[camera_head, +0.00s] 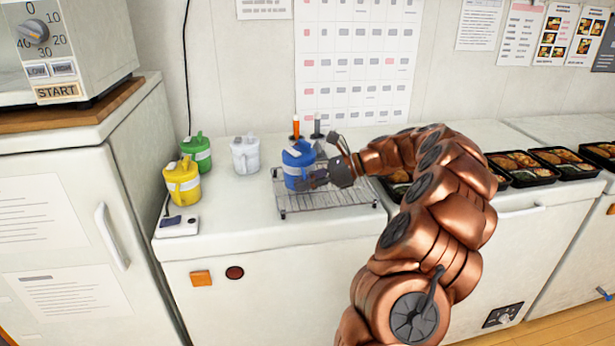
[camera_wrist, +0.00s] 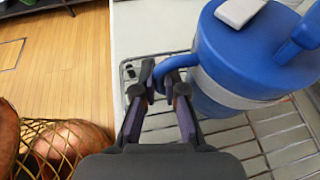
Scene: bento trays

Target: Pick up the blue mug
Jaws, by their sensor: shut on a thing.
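The blue mug (camera_head: 297,165) stands upright on a wire rack on the white counter in the head view. It has a lid and a pale band around its body. My gripper (camera_head: 318,181) reaches it from the right. In the wrist view the blue mug (camera_wrist: 255,60) fills the upper right, and my gripper (camera_wrist: 164,82) is shut on its handle, at the left side of the mug. The mug's base is partly hidden in both views, so I cannot tell whether it touches the rack.
The wire rack (camera_head: 335,206) lies under the mug. A white mug (camera_head: 245,154), a green mug (camera_head: 197,153) and a yellow mug (camera_head: 183,182) stand to the left. Orange and grey bottles (camera_head: 296,127) stand behind.

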